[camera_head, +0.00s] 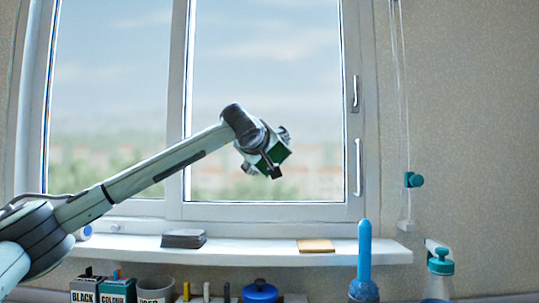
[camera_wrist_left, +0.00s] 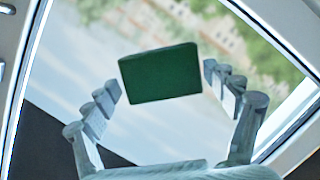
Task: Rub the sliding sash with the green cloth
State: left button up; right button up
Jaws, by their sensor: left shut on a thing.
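The window's right-hand sash (camera_head: 265,60), a large pane in a white frame with handles on its right side, fills the middle of the head view. I cannot tell for certain that it is the sliding one. My left gripper (camera_head: 277,158) is in front of its lower glass, shut on the green cloth (camera_head: 280,152). The cloth looks like a flat dark green pad. In the left wrist view the green cloth (camera_wrist_left: 160,73) sits between the fingers, with glass and blurred outdoors behind it. Whether it touches the glass cannot be told. My right gripper is not in view.
The white sill (camera_head: 250,248) below carries a dark grey stack (camera_head: 184,239) and a tan pad (camera_head: 316,246). Under it stand labelled boxes (camera_head: 117,290), a blue pot (camera_head: 260,291), a blue upright tool (camera_head: 364,255) and a spray bottle (camera_head: 438,270). A cord hangs at right.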

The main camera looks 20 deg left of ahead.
aim_at(284, 156)
pick_arm(q)
jog(key=shift+w+a+p, duration=0.1)
jog(key=shift+w+p, duration=0.2)
jog(key=shift+w, duration=0.1)
jog(key=shift+w+d, duration=0.25)
jog(key=shift+d, duration=0.7)
jog(key=shift+w+d, duration=0.2)
jog(key=shift+d, duration=0.75)
jog(key=shift+w, duration=0.1)
jog(key=shift+a, duration=0.15)
jog(key=shift+s+a, duration=0.2)
jog(key=shift+a, duration=0.8)
jog(key=shift+s+a, duration=0.2)
jog(key=shift+a, duration=0.75)
